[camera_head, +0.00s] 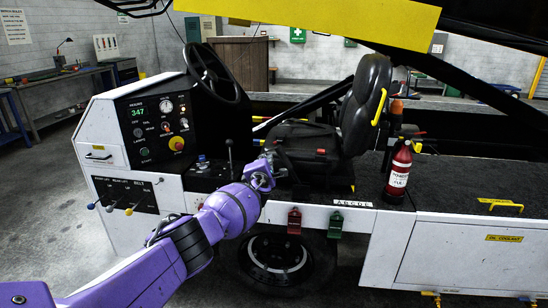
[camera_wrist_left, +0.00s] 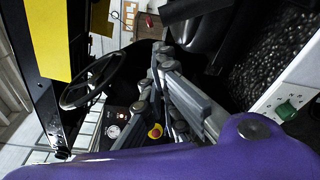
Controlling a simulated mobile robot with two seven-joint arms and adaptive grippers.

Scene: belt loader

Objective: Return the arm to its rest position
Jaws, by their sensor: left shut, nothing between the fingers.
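My left arm is purple and comes in from the lower left in the head view. Its gripper (camera_head: 279,171) is in front of the black seat (camera_head: 362,105), near the seat's front edge and right of the small lever (camera_head: 229,152). In the left wrist view the grey fingers (camera_wrist_left: 158,62) are together with nothing between them. I cannot tell whether the gripper touches the seat base. My right gripper is not in view.
A white loader body holds a control panel (camera_head: 160,125) with a red button, and a steering wheel (camera_head: 213,74). A fire extinguisher (camera_head: 398,172) stands right of the seat. A yellow beam (camera_head: 320,20) crosses overhead.

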